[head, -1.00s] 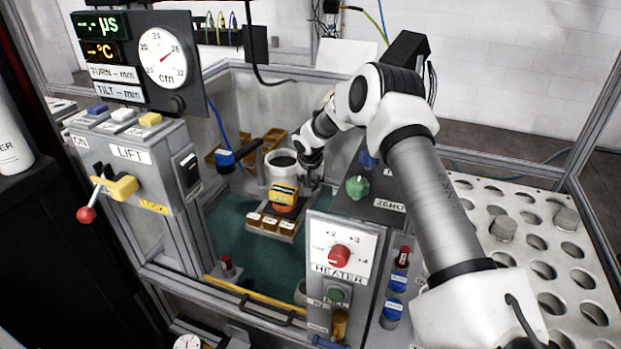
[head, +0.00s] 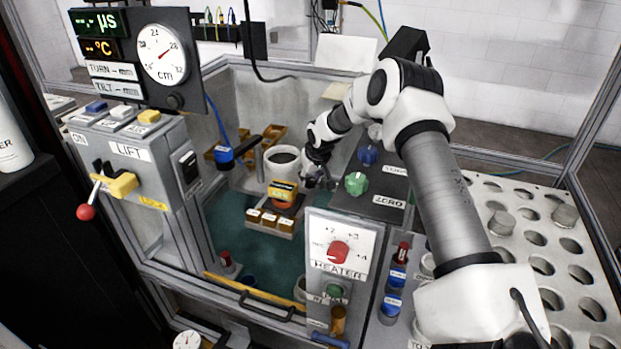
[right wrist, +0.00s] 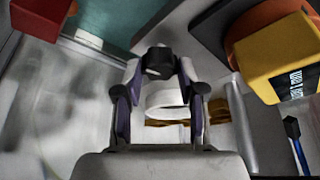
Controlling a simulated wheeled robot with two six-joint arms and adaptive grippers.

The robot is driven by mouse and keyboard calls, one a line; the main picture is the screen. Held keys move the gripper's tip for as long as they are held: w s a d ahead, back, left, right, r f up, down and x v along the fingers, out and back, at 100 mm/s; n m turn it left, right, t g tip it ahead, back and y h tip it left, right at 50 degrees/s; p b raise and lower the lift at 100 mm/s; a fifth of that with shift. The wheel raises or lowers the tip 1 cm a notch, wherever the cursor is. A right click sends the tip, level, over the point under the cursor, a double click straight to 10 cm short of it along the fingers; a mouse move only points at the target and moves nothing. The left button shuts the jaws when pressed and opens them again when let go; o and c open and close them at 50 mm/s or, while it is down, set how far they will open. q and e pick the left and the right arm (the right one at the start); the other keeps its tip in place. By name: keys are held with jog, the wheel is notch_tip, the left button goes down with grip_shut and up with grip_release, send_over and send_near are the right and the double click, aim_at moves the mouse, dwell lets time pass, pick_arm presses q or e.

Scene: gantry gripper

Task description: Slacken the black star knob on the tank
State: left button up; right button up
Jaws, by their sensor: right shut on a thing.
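In the right wrist view a small black piece (right wrist: 159,61), which looks like the black knob, sits between my right fingertips. Its star outline cannot be made out. My right gripper (right wrist: 158,72) is shut on it. In the head view my right gripper (head: 318,178) is inside the tank (head: 225,225), near its far right side. The knob is hard to tell from the gripper there. My left gripper is not in view.
A green knob (head: 356,184) and a blue knob (head: 367,154) stand on the dark panel right of my gripper. The heater box (head: 340,250) with a red dial is in front. The lift box (head: 125,150) is at left.

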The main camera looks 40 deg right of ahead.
jog(key=o, duration=1.1)
jog(key=shift+f, duration=0.1)
jog(key=v, duration=1.2)
jog(key=shift+w, duration=0.1)
